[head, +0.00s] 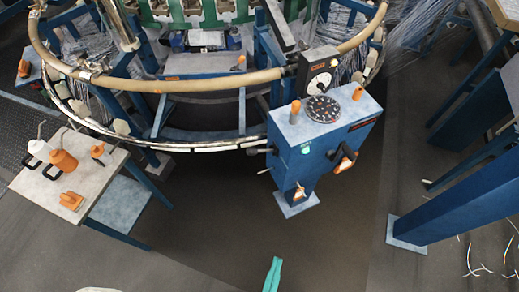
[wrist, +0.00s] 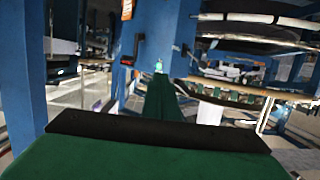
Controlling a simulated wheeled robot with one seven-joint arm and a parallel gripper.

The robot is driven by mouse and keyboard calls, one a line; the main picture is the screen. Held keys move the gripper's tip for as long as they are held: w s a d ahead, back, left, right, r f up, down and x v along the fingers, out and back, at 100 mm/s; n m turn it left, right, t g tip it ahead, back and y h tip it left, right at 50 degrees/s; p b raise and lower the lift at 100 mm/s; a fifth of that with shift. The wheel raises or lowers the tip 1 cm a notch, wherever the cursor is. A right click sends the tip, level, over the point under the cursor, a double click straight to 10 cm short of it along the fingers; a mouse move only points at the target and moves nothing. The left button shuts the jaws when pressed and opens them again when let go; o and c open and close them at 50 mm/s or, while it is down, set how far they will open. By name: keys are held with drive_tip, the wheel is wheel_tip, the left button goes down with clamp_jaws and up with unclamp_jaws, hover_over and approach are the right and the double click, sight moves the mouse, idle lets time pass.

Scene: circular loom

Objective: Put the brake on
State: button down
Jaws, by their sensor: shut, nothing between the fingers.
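The blue control box (head: 318,140) stands in front of the loom ring in the head view, with a round black dial plate, a gauge and several orange-tipped controls. A black lever with an orange part (head: 345,158) is on its right side. A smaller orange-marked control (head: 299,192) is low on its front. I cannot tell which of these is the brake. My gripper (head: 272,274) is shut and empty at the bottom of the head view, apart from the box. In the wrist view my green gripper (wrist: 158,72) points toward blue machine parts and a black handle (wrist: 136,46).
A small table (head: 40,185) at left holds a white bottle, an orange bottle and other orange items. The loom ring (head: 180,86) spans the back. A blue post (head: 440,215) stands at right. The floor between table and post is largely clear.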

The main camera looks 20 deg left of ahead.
drive_tip(key=w+a+f+m+g+y, duration=0.15)
drive_tip(key=w+f, duration=0.25)
drive_tip(key=w, duration=0.7)
drive_tip(key=w+f+m+g+y, duration=0.15)
drive_tip(key=w+f, duration=0.35)
drive_tip(key=w, duration=0.5)
drive_tip(key=w+a+r+n+g+y, duration=0.1)
drive_tip(key=w+r+n+g+y, duration=0.2)
drive_tip(key=r, duration=0.5)
drive_tip(key=w+a+r+n+g+y, duration=0.2)
drive_tip(key=w+r+n+g+y, duration=0.1)
drive_tip(key=r, duration=0.5)
drive_tip(key=w+n+y, duration=0.1)
drive_tip(key=w+n, duration=0.1)
drive_tip(key=w, duration=0.1)
drive_tip(key=shift+w+a+r+y, duration=0.25)
drive_tip(key=shift+w+y, duration=0.1)
drive_tip(key=shift+y, duration=0.05)
